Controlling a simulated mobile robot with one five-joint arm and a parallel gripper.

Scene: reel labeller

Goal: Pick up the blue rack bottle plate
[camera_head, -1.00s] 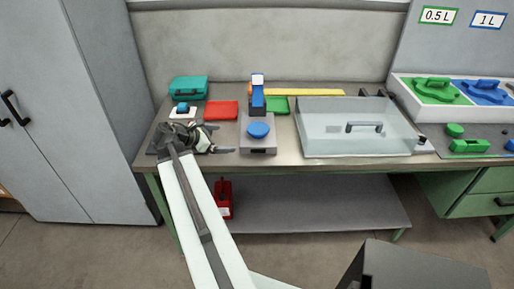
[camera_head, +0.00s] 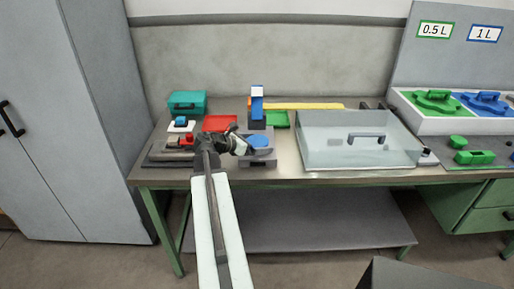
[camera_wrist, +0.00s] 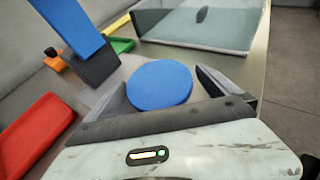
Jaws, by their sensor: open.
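A blue plate with a raised handle (camera_head: 485,103) lies in the white two-part rack at the far right, under the "1 L" sign (camera_head: 486,33). It is out of the wrist view. My gripper (camera_head: 258,147) is far to its left, over the middle of the bench. In the wrist view my gripper (camera_wrist: 162,79) is open and empty. Its fingers point towards a round blue disc (camera_wrist: 160,86) that shows between them. The disc (camera_head: 259,141) sits on a small grey device (camera_head: 259,160) and is partly covered by the gripper in the head view.
A green plate (camera_head: 437,101) lies in the rack's left half. A clear lidded box (camera_head: 340,155) stands between my gripper and the rack. A blue upright part (camera_head: 257,106), red tray (camera_head: 219,123) and teal case (camera_head: 187,103) stand left of the box.

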